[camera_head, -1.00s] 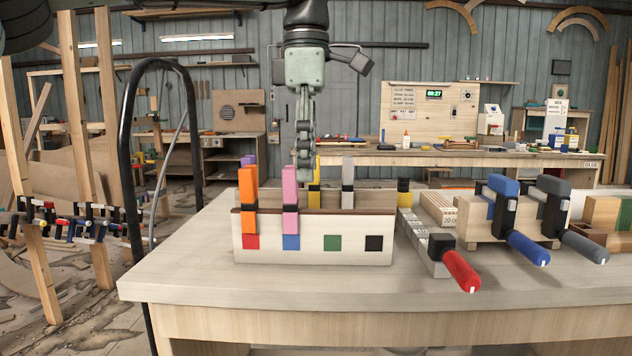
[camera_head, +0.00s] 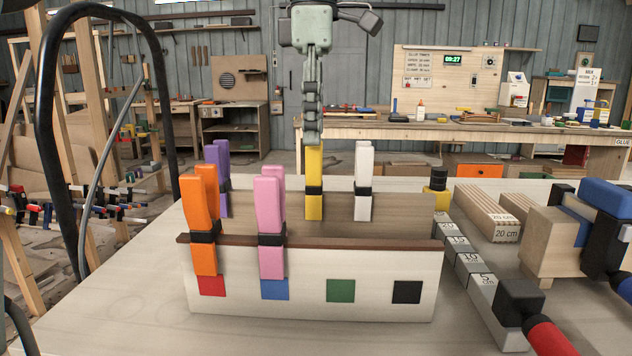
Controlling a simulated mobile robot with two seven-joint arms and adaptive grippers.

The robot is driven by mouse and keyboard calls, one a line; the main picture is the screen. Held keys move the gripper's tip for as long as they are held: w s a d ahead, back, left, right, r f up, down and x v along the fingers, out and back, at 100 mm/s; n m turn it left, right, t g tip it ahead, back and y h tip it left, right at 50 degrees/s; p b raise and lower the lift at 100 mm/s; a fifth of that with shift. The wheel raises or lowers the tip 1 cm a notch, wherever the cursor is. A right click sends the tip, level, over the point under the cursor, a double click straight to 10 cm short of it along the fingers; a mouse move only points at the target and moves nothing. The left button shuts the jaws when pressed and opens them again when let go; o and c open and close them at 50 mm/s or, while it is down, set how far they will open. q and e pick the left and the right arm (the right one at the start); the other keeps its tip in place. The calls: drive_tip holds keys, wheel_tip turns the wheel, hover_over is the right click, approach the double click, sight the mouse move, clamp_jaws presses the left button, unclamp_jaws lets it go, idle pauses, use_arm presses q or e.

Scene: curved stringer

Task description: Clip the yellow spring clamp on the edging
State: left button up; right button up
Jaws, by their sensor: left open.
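The yellow spring clamp (camera_head: 314,182) stands upright on the back board of a clamp box (camera_head: 313,300), with a black band at its middle. My left gripper (camera_head: 312,132) hangs from above, fingers pointing down and seen edge-on. It is open, and its tips are at the top of the yellow clamp; I cannot tell whether they touch it. My right gripper is not in view. I cannot pick out the edging with certainty.
Orange (camera_head: 204,215), pink (camera_head: 270,225), purple (camera_head: 219,175) and white (camera_head: 363,180) clamps stand close around on the box. A scale bar (camera_head: 480,280), wooden blocks (camera_head: 487,212) and a red-handled clamp (camera_head: 550,338) lie to the right. The table (camera_head: 100,312) is clear at front left.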

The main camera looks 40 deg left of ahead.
sight(315, 172)
use_arm(q)
drive_tip(key=shift+w+f, duration=0.1)
drive_tip(key=shift+f, duration=0.1)
drive_tip(key=f, duration=0.5)
drive_tip(key=shift+s, duration=0.2)
drive_tip(key=shift+f, duration=1.15)
drive_tip(key=shift+c, duration=1.1)
drive_tip(key=c, duration=0.5)
drive_tip(key=shift+w, duration=0.1)
drive_tip(key=c, duration=0.7)
clamp_jaws()
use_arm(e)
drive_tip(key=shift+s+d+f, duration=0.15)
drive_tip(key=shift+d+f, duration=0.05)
